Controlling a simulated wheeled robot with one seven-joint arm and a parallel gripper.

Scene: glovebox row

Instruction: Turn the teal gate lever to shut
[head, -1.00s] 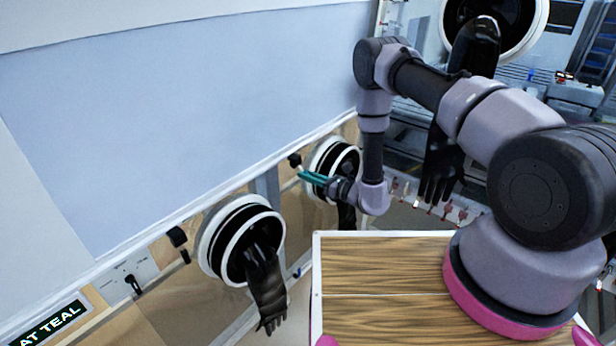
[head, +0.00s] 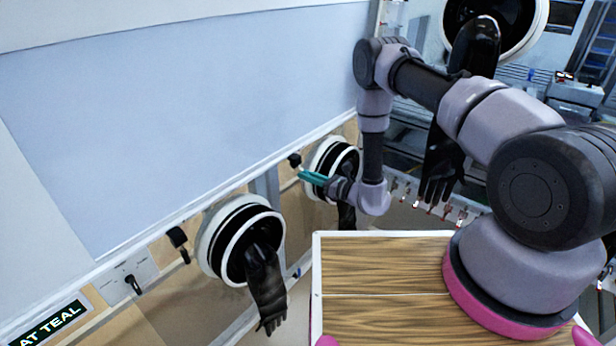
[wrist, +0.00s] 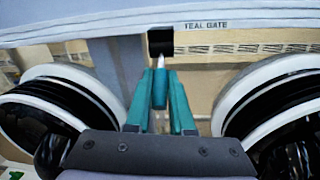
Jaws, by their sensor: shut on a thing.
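The teal gate lever (wrist: 160,88) has a teal grip on a pale shaft below a black pivot block (wrist: 160,42). It stands under the printed label "TEAL GATE" (wrist: 205,24). In the wrist view, the grip points down toward me, between my gripper's two teal fingers (wrist: 160,108). My gripper is shut on it. In the head view, my gripper (head: 314,178) is at the panel, just below and right of the black pivot block (head: 294,160). The lever grip cannot be told apart from my teal fingers there.
Glove ports flank the lever, at left (wrist: 60,100) and right (wrist: 275,100) in the wrist view. In the head view, a black glove (head: 267,290) hangs from the nearer port. Another black lever (head: 177,238) and a small dial plate (head: 130,280) are further left along the panel.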

